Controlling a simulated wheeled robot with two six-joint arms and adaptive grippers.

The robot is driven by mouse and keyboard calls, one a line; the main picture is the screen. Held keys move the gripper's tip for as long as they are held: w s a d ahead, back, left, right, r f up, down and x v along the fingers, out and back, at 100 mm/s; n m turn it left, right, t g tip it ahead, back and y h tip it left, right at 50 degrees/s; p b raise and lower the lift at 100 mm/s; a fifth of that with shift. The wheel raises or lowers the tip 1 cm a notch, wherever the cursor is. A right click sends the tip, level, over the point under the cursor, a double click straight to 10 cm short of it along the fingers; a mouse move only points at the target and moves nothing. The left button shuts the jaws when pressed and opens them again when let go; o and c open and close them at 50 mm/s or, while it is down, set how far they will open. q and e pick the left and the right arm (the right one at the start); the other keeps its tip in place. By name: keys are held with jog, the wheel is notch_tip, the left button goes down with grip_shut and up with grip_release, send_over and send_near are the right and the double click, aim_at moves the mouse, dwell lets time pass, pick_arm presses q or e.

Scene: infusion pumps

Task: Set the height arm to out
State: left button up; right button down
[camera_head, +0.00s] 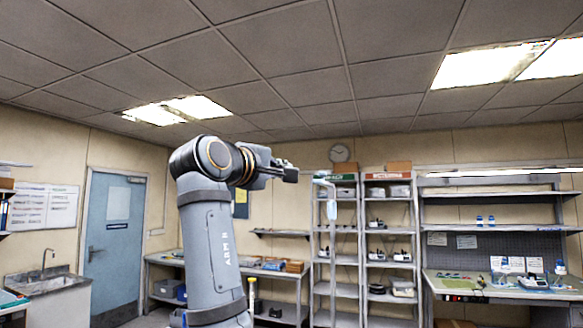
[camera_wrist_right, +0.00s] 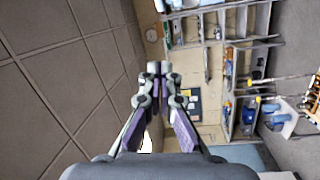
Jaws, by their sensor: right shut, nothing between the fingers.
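My right arm rises in the middle of the head view, and its gripper (camera_head: 288,172) points right, high in front of the far wall and shelves. In the right wrist view this gripper (camera_wrist_right: 158,72) has its fingertips together with nothing between them. It touches nothing. I cannot make out a height arm in either view. A pale bag-like thing (camera_head: 331,208) hangs in front of the left shelf rack. My left gripper is not in view.
Two metal shelf racks (camera_head: 361,256) stand at the back, beside a workbench (camera_head: 510,293) at the right. A blue door (camera_head: 118,245) and a sink (camera_head: 48,283) are at the left. The wrist view is tilted sideways and shows thin poles near a white cart (camera_wrist_right: 284,122).

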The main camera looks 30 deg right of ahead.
jog(key=d+p, duration=0.5)
jog(key=d, duration=0.2)
jog(key=shift+d+f, duration=0.15)
jog(key=shift+d, duration=0.2)
jog(key=shift+w+d, duration=0.1)
